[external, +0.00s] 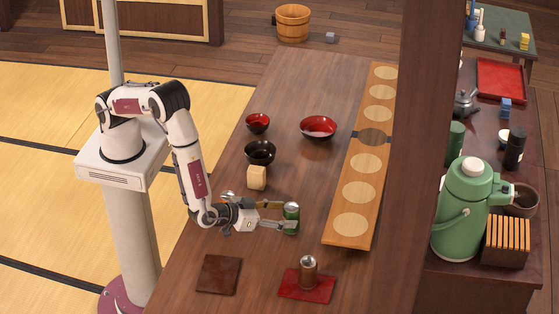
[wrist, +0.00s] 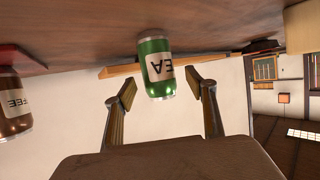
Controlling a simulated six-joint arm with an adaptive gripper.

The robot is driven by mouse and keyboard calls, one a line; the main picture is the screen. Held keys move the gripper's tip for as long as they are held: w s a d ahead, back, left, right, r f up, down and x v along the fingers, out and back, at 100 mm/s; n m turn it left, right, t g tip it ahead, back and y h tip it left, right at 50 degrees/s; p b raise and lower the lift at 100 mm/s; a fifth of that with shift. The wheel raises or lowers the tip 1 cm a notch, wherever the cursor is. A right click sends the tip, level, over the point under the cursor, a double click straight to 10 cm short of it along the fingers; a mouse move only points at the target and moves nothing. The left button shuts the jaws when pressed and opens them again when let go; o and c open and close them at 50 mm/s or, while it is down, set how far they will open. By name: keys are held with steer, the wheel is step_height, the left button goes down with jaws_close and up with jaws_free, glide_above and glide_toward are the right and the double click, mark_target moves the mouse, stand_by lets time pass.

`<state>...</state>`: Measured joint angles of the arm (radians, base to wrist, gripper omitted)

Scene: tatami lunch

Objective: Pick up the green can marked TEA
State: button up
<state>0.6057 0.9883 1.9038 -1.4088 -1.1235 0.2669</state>
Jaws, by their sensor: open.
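The green can (external: 291,218) stands upright on the brown table in the external view, right at my gripper's fingers. It also shows in the wrist view (wrist: 153,62), upside down in the picture, with a white label whose letters "EA" are readable. My gripper (external: 279,215) reaches low over the table from the left. In the wrist view my gripper (wrist: 160,92) is open, with one finger on each side of the can's line and visible space between each finger and the can. The can appears at or just beyond the fingertips; I cannot tell how deep it sits.
A brown can (external: 308,271) stands on a red mat (external: 293,291) near the front; it shows at left in the wrist view (wrist: 12,105). A yellowish block (external: 257,177) and black bowl (external: 260,151) stand behind my gripper. A long board (external: 337,234) lies to the right.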

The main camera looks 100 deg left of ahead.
mark_target(284, 216)
steer(key=shift+x, duration=1.65)
steer(key=shift+d, duration=0.1)
steer(key=c, duration=1)
